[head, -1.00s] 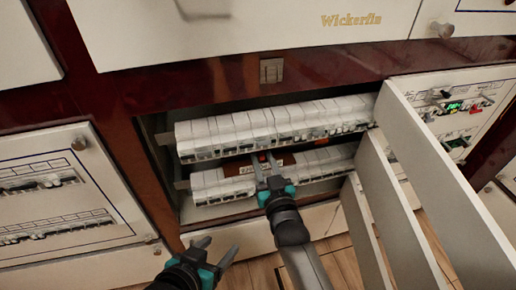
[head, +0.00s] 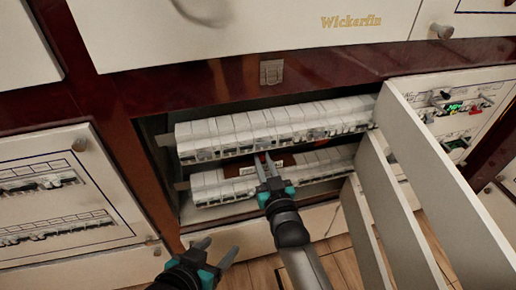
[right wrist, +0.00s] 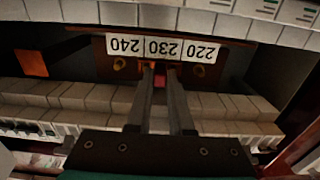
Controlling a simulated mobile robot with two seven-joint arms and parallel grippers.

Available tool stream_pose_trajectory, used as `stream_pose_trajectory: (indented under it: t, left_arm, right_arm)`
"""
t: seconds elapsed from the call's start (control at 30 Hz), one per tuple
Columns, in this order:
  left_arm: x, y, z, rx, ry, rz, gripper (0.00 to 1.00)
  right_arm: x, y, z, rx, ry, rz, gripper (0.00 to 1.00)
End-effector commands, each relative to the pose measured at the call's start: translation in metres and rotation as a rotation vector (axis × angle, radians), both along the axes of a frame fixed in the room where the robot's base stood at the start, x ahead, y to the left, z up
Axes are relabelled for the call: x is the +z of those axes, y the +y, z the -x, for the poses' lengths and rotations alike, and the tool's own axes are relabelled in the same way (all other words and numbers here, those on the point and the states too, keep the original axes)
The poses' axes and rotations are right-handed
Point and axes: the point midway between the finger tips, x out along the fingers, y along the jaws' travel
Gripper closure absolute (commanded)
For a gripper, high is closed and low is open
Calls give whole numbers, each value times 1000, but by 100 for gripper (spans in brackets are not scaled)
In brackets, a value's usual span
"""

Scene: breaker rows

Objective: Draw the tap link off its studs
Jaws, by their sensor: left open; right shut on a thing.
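The tap link is a small red piece (right wrist: 159,78) between my right gripper's fingertips, just below the 230 label in the right wrist view. My right gripper (right wrist: 160,72) is shut on it; its fingers hide most of the link. Brass studs show on both sides, one under 240 (right wrist: 119,63) and one under 220 (right wrist: 198,71). I cannot tell whether the link still touches a stud. In the head view my right gripper (head: 264,162) reaches between the two breaker rows. My left gripper (head: 220,250) is open and empty, low in front of the cabinet.
An upper breaker row (head: 275,128) and a lower row (head: 212,190) closely border my right gripper above and below. The white open door (head: 440,170) and panels stand to the right of my right arm. Free room lies in front of the opening, around my left gripper.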

Motion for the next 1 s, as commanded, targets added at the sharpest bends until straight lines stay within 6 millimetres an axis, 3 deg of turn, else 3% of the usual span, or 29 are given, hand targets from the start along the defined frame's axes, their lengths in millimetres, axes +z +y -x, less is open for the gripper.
stream_pose_trajectory:
  t: [0.27, 1.0]
  left_arm:
    - [4, 0, 0, 0, 0, 0, 36]
    - [25, 0, 0, 0, 1, 0, 36]
  right_arm:
    - [1, 0, 1, 0, -1, 0, 100]
    - [1, -9, 28, 0, 0, 1, 100]
